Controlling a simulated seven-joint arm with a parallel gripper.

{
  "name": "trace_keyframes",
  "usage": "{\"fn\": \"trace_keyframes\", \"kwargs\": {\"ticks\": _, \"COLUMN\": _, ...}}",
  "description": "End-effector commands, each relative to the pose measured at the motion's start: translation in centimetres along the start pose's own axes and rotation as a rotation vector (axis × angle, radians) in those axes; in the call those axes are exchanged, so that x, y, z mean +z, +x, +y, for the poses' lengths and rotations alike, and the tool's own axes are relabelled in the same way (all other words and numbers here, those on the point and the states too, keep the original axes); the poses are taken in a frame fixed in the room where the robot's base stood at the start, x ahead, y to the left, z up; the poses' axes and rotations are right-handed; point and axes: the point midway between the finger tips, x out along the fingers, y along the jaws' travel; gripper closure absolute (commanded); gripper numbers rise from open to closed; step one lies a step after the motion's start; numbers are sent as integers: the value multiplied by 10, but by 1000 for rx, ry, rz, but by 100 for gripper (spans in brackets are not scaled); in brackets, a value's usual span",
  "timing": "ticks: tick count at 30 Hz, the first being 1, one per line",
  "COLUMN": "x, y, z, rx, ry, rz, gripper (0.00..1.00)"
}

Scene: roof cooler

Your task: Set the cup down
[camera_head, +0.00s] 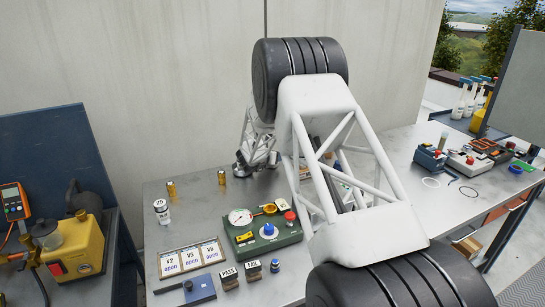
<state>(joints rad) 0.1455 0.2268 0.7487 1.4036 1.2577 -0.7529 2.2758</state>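A small white labelled container (161,212), possibly the cup, stands upright on the left of the grey workbench (330,251). Its top looks dark, and its contents are too small to make out. My arm's large white frame crosses the middle of the view. The end of my arm, with my gripper (243,167), reaches down behind it near the bench's back edge. The gripper is small and partly hidden, so I cannot tell whether its fingers are open or hold anything. It is apart from the white container.
Two brass cylinders (221,177) (171,189) stand near the back. A green gauge box (262,236), open-marked cards (193,257), and PASS and FAIL stamps (240,273) lie in front. Devices (430,158) fill the right end. The bench between the container and brass cylinders is clear.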

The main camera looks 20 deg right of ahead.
Motion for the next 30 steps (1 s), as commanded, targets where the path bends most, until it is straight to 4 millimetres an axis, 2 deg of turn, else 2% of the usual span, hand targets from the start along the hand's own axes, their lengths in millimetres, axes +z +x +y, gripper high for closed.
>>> {"fn": "trace_keyframes", "kwargs": {"ticks": 14, "x": -4, "y": 2, "z": 0, "rx": 0, "ry": 1, "rz": -1, "gripper": 59}}
{"fn": "trace_keyframes", "kwargs": {"ticks": 15, "x": -3, "y": 2, "z": 0, "rx": 0, "ry": 1, "rz": -1, "gripper": 32}}
{"fn": "trace_keyframes", "kwargs": {"ticks": 19, "x": -3, "y": 2, "z": 0, "rx": 0, "ry": 1, "rz": -1, "gripper": 12}}
{"fn": "trace_keyframes", "kwargs": {"ticks": 30, "x": -2, "y": 1, "z": 0, "rx": 0, "ry": 1, "rz": -1, "gripper": 11}}
